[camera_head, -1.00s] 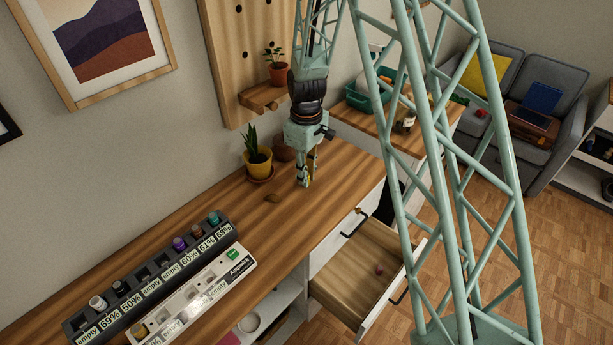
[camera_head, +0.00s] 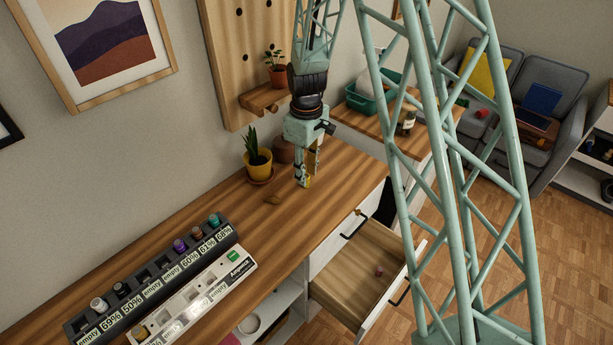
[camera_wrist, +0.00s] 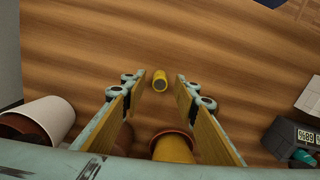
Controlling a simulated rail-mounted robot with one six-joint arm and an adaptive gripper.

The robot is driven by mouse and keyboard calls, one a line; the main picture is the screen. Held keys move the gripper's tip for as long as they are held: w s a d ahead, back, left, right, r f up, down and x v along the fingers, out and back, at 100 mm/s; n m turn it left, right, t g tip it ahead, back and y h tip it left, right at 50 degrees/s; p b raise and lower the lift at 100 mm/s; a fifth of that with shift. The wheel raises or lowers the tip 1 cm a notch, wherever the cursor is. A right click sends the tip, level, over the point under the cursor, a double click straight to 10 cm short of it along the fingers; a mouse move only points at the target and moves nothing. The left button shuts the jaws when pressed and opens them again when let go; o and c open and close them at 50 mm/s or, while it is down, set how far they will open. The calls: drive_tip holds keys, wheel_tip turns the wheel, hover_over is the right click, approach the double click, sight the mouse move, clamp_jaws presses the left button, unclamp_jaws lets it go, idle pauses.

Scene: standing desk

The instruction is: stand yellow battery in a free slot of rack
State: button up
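The yellow battery (camera_wrist: 160,80) stands on the wooden desk in the wrist view, its dark grey end facing the camera. In the head view only a bit of yellow (camera_head: 306,182) shows at the fingertips. My gripper (camera_wrist: 160,87) is open, with one finger on each side of the battery and a visible gap to each. It points down at the desk in the head view (camera_head: 307,180). The dark rack (camera_head: 152,292) lies at the desk's lower left, with white, black, purple, brown and teal batteries. Several of its slots look free, with "empty" labels. Its end shows in the wrist view (camera_wrist: 311,134).
A white Ampack holder (camera_head: 238,268) lies along the rack, with a yellowish item (camera_head: 140,332) at its near end. A yellow-potted plant (camera_head: 258,165) and a brown pot (camera_head: 284,150) stand close behind my gripper. An open drawer (camera_head: 350,270) juts out in front. The desk between gripper and rack is mostly clear.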

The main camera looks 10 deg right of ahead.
wheel_tip(320, 180, up, 10)
drive_tip(key=p, duration=0.1)
drive_tip(key=shift+f, duration=0.15)
idle(1.0)
drive_tip(key=s+d+r+m+t, duration=0.1)
drive_tip(key=s+r+m, duration=0.1)
drive_tip(key=s+r, duration=0.95)
drive_tip(key=s+d+r+m+t, duration=0.1)
drive_tip(key=s+r+m, duration=0.1)
drive_tip(key=s+r, duration=0.95)
drive_tip(key=s+r+m+t, duration=0.1)
drive_tip(key=s+r, duration=0.3)
drive_tip(key=s, duration=0.7)
drive_tip(key=s+d+r+m, duration=0.1)
drive_tip(key=s+r+m, duration=0.2)
drive_tip(key=s, duration=0.7)
drive_tip(key=shift+s+r+m+t, duration=0.3)
drive_tip(key=shift+s+r+t, duration=0.1)
drive_tip(key=shift+r, duration=0.65)
